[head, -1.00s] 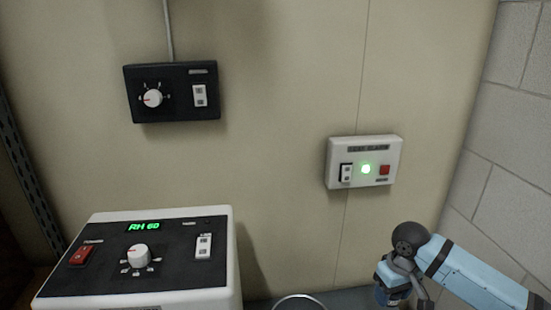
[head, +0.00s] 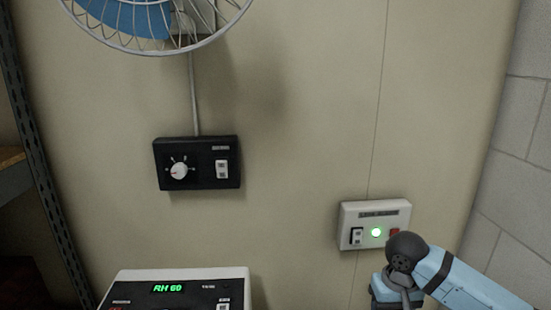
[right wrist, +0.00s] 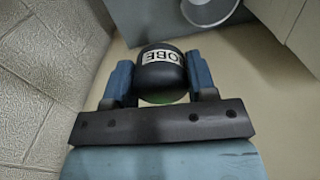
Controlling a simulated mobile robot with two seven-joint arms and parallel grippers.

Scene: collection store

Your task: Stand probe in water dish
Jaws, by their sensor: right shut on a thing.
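In the right wrist view my right gripper (right wrist: 160,70) is shut on the probe (right wrist: 163,82), a dark rounded body with a white label whose visible letters read "OBE". A narrow green edge shows at its lower side. A pale round dish (right wrist: 207,10) is partly in view at the top edge, apart from the probe; its contents cannot be made out. In the head view my right arm comes in from the right and bends down out of the bottom edge, so the probe is hidden there. My left gripper is in neither view.
A black dial box (head: 197,163) and a white alarm box (head: 372,212) with a lit green lamp hang on the wall. A fan (head: 160,20) is above; a block wall (head: 515,180) is at right.

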